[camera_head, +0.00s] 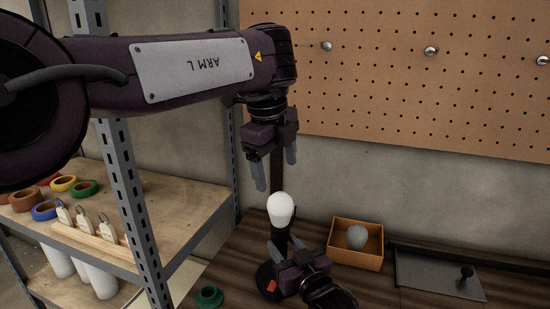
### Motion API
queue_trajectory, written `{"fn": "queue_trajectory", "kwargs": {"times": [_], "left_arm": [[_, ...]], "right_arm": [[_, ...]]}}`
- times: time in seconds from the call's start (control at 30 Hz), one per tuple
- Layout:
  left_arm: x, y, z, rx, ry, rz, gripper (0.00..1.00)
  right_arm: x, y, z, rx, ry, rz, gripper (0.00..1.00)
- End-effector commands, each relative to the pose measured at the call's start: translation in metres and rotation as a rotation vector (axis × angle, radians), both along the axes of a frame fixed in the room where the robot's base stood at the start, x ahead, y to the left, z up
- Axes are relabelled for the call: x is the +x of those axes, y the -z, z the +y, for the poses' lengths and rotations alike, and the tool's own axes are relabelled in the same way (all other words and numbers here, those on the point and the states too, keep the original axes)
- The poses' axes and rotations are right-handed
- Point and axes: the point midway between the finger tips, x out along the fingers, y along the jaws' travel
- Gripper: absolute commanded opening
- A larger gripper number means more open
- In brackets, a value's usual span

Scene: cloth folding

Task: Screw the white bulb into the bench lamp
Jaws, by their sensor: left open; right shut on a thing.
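The white bulb (281,206) stands upright, round end up, at the top of the bench lamp's dark stem. How deep it sits in the socket cannot be told. The lamp's round black base (266,281) rests on the bench, partly hidden by my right gripper. My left gripper (276,172) is open and empty, pointing down above the bulb, with its fingertips apart from it. My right gripper (284,245) is low in front of the lamp, shut on the lamp's stem just below the bulb.
A box (355,258) holding a grey bulb (357,236) stands right of the lamp. A grey tray (430,276) with a dark knob lies farther right. A green ring (209,296) is at the front left. A metal shelf (190,203) stands left; a pegboard (400,70) hangs behind.

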Motion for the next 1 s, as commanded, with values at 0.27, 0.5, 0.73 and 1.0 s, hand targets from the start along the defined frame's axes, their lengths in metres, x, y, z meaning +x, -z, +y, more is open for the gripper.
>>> {"fn": "queue_trajectory", "kwargs": {"times": [0.27,0.5,0.73,1.0], "left_arm": [[-0.002,-0.015,0.002,0.001,0.001,-0.001,0.79],[-0.003,-0.015,0.002,0.0,0.001,0.0,0.79],[-0.003,-0.015,0.002,0.0,0.002,0.0,0.79],[-0.003,-0.014,0.002,0.0,0.002,0.0,0.79]], "right_arm": [[0.0,0.0,-0.001,0.0,0.001,0.0,0.0],[0.0,0.0,-0.001,0.0,0.001,-0.001,0.0],[0.0,0.0,0.0,0.0,0.001,0.0,0.66],[-0.002,0.001,-0.001,0.0,0.0,0.0,0.66]]}}
